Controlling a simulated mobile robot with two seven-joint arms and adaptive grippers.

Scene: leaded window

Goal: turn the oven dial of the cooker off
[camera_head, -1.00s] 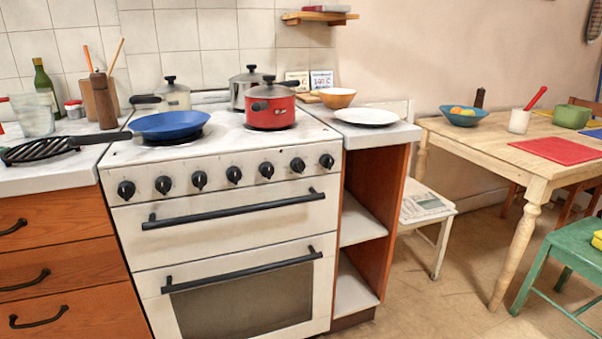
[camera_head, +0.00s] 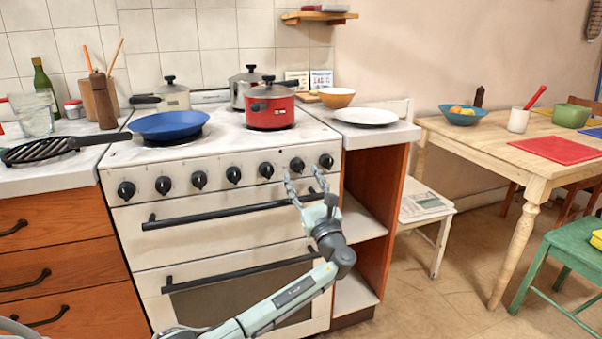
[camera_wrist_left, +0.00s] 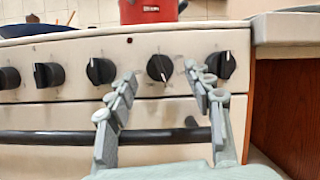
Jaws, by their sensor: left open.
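The white cooker (camera_head: 225,212) has a row of several black dials along its front panel. The frames do not label which one is the oven dial. The second dial from the right (camera_head: 297,165) also shows in the left wrist view (camera_wrist_left: 160,68), between the fingers, its white mark pointing down. The rightmost dial (camera_wrist_left: 221,64) is just behind the right-hand fingertip. My left gripper (camera_head: 303,175) is open and empty in front of the panel, its fingertips (camera_wrist_left: 162,75) straddling the second dial from the right in the picture. I cannot tell whether they touch it. My right gripper is not in view.
Oven handles (camera_head: 230,210) run across the cooker front just below the dials. A blue pan (camera_head: 168,124) and a red pot (camera_head: 270,110) stand on the hob. An open shelf unit (camera_head: 362,230) stands at the right, with a wooden table (camera_head: 480,140) beyond it.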

